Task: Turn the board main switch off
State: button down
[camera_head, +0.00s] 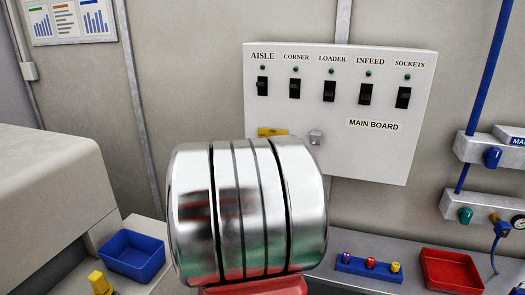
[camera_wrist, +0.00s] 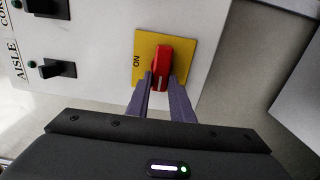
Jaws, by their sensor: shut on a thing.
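The main board (camera_head: 340,140) is a white box on the wall, labelled MAIN BOARD. Its main switch is a red handle (camera_wrist: 162,62) on a yellow plate (camera_wrist: 185,43), with the word ON on the plate's left side in the wrist view. The handle stands roughly upright in that picture. My gripper (camera_wrist: 162,82) is shut on the red handle, one purple finger on each side. In the head view only the top edge of the yellow plate (camera_head: 272,131) shows; my arm hides the handle and fingers.
Several black toggle switches (camera_head: 329,91) with small green lamps line the board's top. A small grey knob (camera_head: 316,137) sits right of the plate. Below are a blue bin (camera_head: 131,256), a red bin (camera_head: 452,268) and a blue block (camera_head: 369,270). Pipes with valves (camera_head: 490,158) stand at the right.

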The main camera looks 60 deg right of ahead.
jog(key=shift+w+f, duration=0.1)
jog(key=c, duration=1.6)
grip_release()
jog(key=shift+o, duration=0.2)
jog(key=s+a, duration=0.2)
jog(key=a, duration=1.1)
jog(key=shift+a, duration=0.35)
jog(key=shift+s, duration=0.2)
